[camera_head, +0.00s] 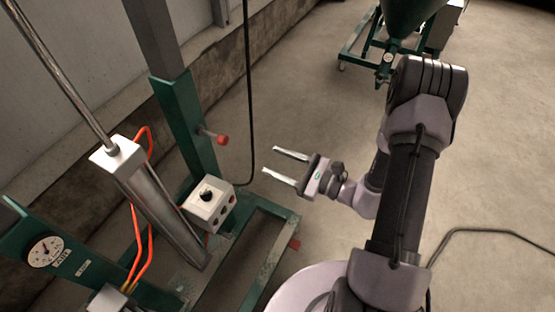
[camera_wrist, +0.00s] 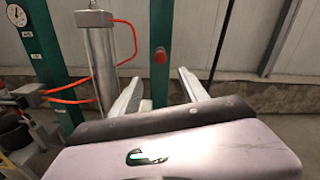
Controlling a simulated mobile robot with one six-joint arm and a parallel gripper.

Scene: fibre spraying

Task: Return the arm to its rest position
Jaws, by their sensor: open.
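My gripper (camera_head: 279,166) is open and empty, its two pale fingers apart and pointing left in the head view. It hangs in the air to the right of the green machine frame (camera_head: 187,125) and apart from it. My arm is bent, with its elbow high at the right. In the wrist view my gripper (camera_wrist: 160,85) shows both fingers spread, with the green post and a red knob (camera_wrist: 160,56) seen beyond the gap between them. The red knob also shows on the post in the head view (camera_head: 221,139).
A grey control box (camera_head: 209,205) with a black knob sits on the frame at left, beside a metal cylinder (camera_head: 150,200) with orange hoses. A gauge (camera_head: 45,251) is at lower left. A black cable hangs near my gripper. A green hopper (camera_head: 408,15) stands behind. Floor at right is mostly clear.

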